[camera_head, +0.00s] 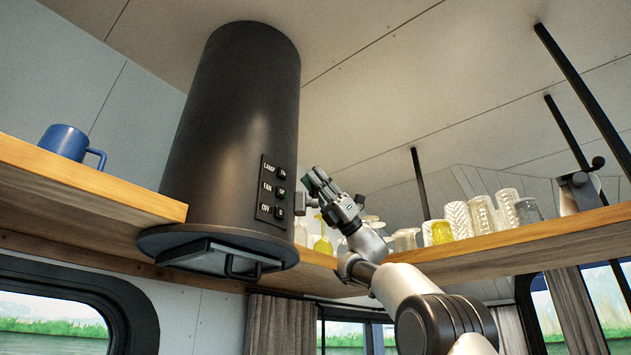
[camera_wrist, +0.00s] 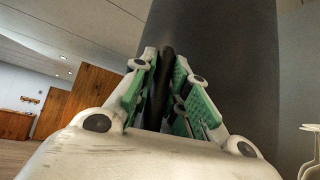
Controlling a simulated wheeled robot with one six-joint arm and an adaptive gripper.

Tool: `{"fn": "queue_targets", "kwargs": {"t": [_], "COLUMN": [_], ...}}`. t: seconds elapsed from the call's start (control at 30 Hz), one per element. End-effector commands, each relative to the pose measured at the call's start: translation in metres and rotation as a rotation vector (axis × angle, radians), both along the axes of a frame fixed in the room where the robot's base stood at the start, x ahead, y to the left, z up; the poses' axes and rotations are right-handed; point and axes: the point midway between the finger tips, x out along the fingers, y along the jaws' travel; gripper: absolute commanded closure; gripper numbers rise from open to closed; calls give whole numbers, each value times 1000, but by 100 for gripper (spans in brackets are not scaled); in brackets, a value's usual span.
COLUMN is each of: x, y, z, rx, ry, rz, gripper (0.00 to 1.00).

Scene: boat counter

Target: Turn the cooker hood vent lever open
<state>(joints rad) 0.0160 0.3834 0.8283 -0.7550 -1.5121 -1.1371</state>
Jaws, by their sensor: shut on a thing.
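The cooker hood (camera_head: 235,110) is a tall dark cylinder with a wide round flange at its foot. It also fills the upper middle and right of the wrist view (camera_wrist: 230,60). My gripper (camera_head: 318,184) is at the hood's right side, beside the switch panel. In the wrist view, a dark upright bar, the vent lever (camera_wrist: 167,62), stands between the green-padded fingers of my gripper (camera_wrist: 168,95), which is shut on it. In the head view my fingers mostly hide the lever, and its exact angle is hard to tell there.
A switch panel (camera_head: 272,188) is on the hood's front. A blue mug (camera_head: 66,143) stands on the left wooden shelf (camera_head: 90,190). Several glasses (camera_head: 480,215) and jars stand on the right shelf (camera_head: 520,246), behind and right of my arm. Dark poles rise above that shelf.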

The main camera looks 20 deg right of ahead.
Motion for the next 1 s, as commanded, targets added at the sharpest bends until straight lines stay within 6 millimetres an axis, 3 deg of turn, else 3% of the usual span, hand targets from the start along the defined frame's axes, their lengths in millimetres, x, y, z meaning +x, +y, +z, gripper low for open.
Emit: {"fn": "queue_targets", "kwargs": {"t": [0.07, 0.1, 0.2, 0.6, 1.0], "x": [0, 0, 0, 2, 18], "y": [1, 1, 1, -5, -62], "z": [-1, -1, -1, -6, -63], "rx": [-4, -4, -3, -1, -1], "ry": [-2, -2, -1, 2, 3], "rz": [2, 2, 2, -1, -1], "gripper": [100, 77, 62, 62, 62]}}
